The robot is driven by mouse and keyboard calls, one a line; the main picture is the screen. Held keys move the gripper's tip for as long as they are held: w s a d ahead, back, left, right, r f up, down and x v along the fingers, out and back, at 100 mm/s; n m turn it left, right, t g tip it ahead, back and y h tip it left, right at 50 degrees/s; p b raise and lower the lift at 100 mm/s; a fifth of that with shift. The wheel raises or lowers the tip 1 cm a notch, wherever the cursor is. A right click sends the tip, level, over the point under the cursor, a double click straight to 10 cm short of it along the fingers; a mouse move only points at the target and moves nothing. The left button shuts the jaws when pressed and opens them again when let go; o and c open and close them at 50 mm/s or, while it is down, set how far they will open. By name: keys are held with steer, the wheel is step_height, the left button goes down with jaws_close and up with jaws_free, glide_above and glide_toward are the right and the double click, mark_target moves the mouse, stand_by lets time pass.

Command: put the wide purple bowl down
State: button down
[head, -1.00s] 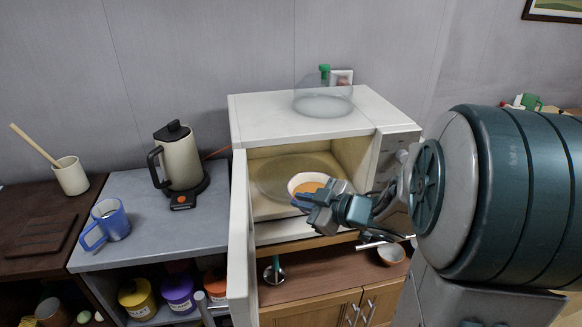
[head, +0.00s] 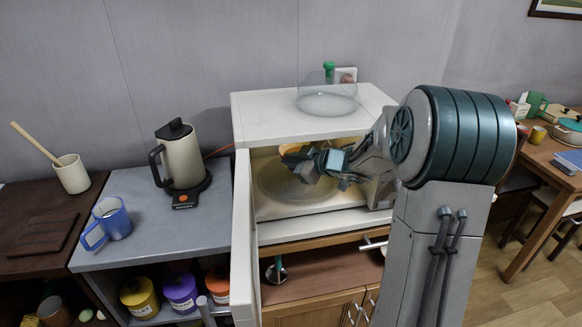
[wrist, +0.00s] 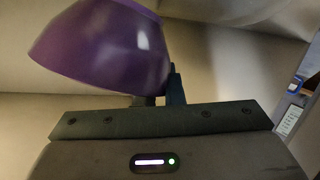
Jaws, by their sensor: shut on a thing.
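The wide purple bowl (wrist: 105,48) fills the upper left of the wrist view, its smooth outer wall towards me and a dark finger against its right side. My gripper hides most of the bowl in the head view.
The microwave door (head: 243,235) stands open on the left, towards me. A clear dome (head: 327,102) sits on the microwave. Left of the door, a grey counter (head: 135,240) holds a kettle (head: 183,160) and a blue mug (head: 109,220). Jars stand on a shelf below.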

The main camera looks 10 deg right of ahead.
steer(key=shift+w, duration=0.5)
steer(key=shift+w+f+b, duration=0.1)
steer(key=shift+f+b, duration=0.2)
steer(key=shift+f, duration=1.4)
steer(key=shift+f, duration=0.15)
steer(key=c, duration=1.5)
jaws_free()
steer(key=shift+s+d+r, duration=0.2)
steer(key=v, duration=1.1)
steer(key=shift+s+p, duration=0.15)
steer(key=shift+p, duration=0.25)
